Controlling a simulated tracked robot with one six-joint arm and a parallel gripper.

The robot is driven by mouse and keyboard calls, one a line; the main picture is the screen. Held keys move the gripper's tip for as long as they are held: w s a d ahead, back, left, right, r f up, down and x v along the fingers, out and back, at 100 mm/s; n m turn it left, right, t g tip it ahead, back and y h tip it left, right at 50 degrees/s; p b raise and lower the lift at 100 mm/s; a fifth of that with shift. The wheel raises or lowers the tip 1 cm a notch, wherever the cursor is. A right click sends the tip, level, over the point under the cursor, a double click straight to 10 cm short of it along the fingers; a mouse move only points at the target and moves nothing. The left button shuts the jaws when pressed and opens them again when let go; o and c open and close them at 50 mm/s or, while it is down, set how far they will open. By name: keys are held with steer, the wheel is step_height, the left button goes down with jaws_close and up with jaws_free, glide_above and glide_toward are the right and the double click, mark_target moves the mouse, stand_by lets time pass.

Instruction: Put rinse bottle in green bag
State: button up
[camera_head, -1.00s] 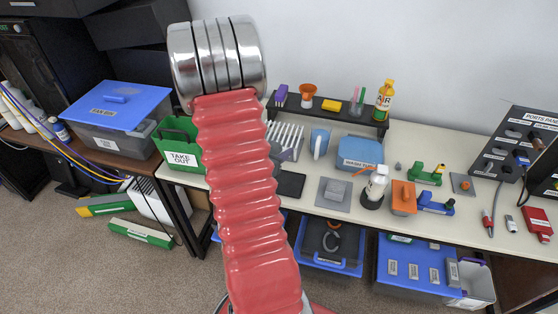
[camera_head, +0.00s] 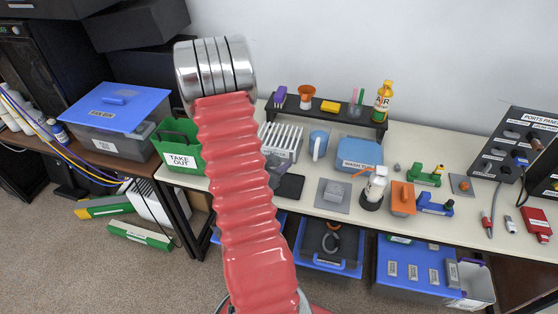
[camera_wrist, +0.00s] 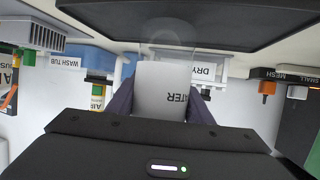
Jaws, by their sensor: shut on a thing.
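My gripper (camera_wrist: 160,98) is shut on a pale bottle-like thing (camera_wrist: 160,88) with an upside-down label of which "ATER" shows. I take it to be the rinse bottle; its far end is partly see-through. The green bag (camera_head: 182,161), labelled "TAKE OUT", stands at the left end of the white bench, left of my arm. Its top looks open, with a dark handle. The gap between gripper and bag cannot be told.
A blue-lidded bin (camera_head: 117,110) stands left of the bag. Right of my arm are a white slotted rack (camera_head: 280,141), a blue mug (camera_head: 319,145), a wash tub (camera_head: 361,153) and a white bottle (camera_head: 375,185). A black shelf (camera_head: 327,113) stands along the wall.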

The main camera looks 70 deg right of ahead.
mark_target(272, 165)
steer(key=shift+f, duration=0.2)
steer(key=o, duration=1)
steer(key=shift+o, duration=0.2)
steer(key=shift+r, duration=0.15)
steer(key=v, duration=1.2)
